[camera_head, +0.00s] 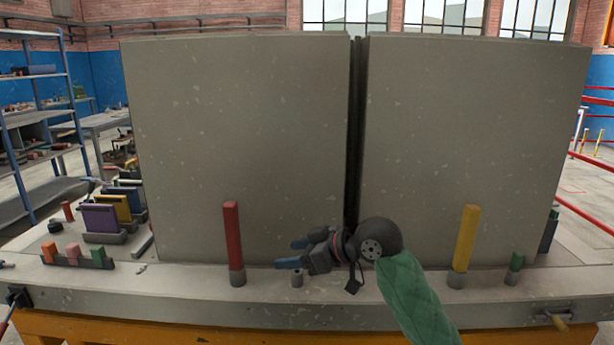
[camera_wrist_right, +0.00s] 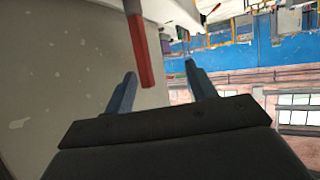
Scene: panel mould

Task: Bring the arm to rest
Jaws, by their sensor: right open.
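My right arm comes in from the bottom in a green sleeve in the head view. My right gripper (camera_head: 290,254) points left, low in front of the grey panels, with its blue fingers apart and nothing between them. In the right wrist view the open fingers (camera_wrist_right: 160,85) show with a red post (camera_wrist_right: 140,50) beyond them. The same red post stands upright left of the gripper in the head view, apart from the fingertips. A short grey socket (camera_head: 297,279) sits just below the gripper. My left gripper does not show.
Two tall grey panels, left (camera_head: 240,140) and right (camera_head: 470,140), stand on the bench (camera_head: 180,285) with a narrow dark gap between them. A yellow post (camera_head: 465,240) stands right of my arm. Coloured plates (camera_head: 103,219) and small pegs (camera_head: 73,253) sit at the left.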

